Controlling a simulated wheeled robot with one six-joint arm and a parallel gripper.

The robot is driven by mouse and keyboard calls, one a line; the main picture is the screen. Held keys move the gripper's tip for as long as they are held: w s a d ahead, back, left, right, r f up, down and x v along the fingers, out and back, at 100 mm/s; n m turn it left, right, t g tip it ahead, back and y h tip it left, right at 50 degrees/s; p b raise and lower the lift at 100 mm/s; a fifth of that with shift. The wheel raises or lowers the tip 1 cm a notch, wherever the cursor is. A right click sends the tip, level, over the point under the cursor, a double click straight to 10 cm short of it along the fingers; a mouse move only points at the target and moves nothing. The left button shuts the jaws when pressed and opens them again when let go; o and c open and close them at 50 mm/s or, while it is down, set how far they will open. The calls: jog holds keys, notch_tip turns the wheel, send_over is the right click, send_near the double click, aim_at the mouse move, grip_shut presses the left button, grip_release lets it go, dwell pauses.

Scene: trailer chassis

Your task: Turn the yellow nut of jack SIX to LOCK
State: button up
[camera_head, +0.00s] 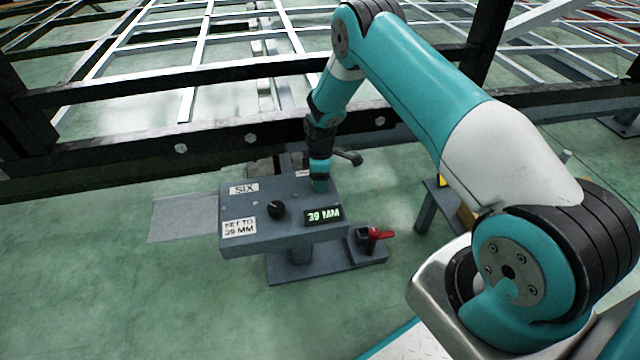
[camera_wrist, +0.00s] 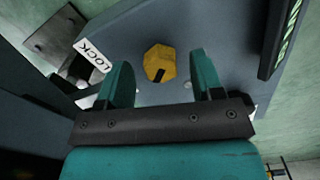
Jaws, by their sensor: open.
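The yellow nut (camera_wrist: 160,63) is a faceted knob with a dark mark on its near side, on the grey top of jack SIX. It shows in the wrist view just beyond my open fingertips, with no finger seen touching it. The LOCK label (camera_wrist: 92,55) is to its left. My gripper (camera_wrist: 161,80) is open and empty, its two teal fingers to either side of the nut in the picture. In the head view jack SIX (camera_head: 285,235) stands on the green floor, and my gripper (camera_head: 320,172) is over its back edge, hiding the nut.
The jack's top has a SIX label (camera_head: 244,188), a SET TO 39 MM label (camera_head: 239,227), a black knob (camera_head: 276,209) and a display reading 39 MM (camera_head: 323,214). A red lever (camera_head: 379,234) sits at its right. A dark chassis beam (camera_head: 215,145) runs behind it.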

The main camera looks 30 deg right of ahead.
jog(key=shift+f, duration=0.45)
jog(key=c, duration=0.9)
jog(key=shift+c, duration=0.2)
